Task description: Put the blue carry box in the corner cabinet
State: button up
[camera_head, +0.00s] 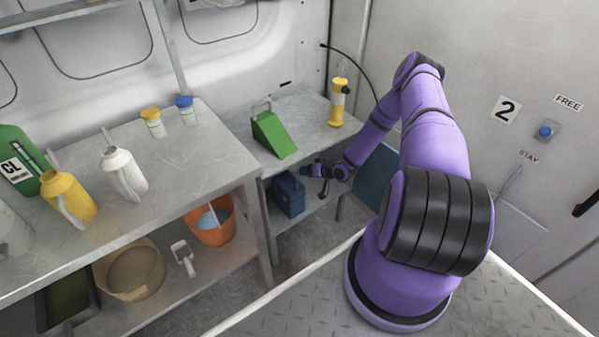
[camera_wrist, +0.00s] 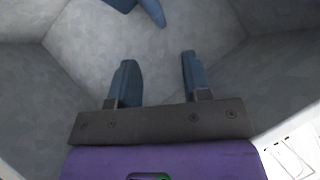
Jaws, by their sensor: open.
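The blue carry box (camera_head: 288,195) is dark blue and sits low under the corner bench, apparently on its lower shelf. My gripper (camera_head: 308,171) is just right of and above the box in the head view; contact cannot be told there. In the wrist view my gripper (camera_wrist: 155,75) has its two blue fingers apart with nothing between them. A blue piece (camera_wrist: 140,8) shows at the top edge of that view, clear of the fingertips; it may be part of the box. A blue-teal panel (camera_head: 375,178) beside my forearm, partly hidden by it, may belong to the corner cabinet.
The corner bench top (camera_head: 312,128) holds a green wedge-shaped container (camera_head: 273,135) and a yellow pump bottle (camera_head: 337,103). The left bench (camera_head: 185,165) carries several bottles, with an orange bucket (camera_head: 212,232) and a tan basin (camera_head: 130,272) below. A bench leg stands close to my gripper.

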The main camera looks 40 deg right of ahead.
jog(key=shift+v, duration=1)
jog(key=shift+c, duration=0.3)
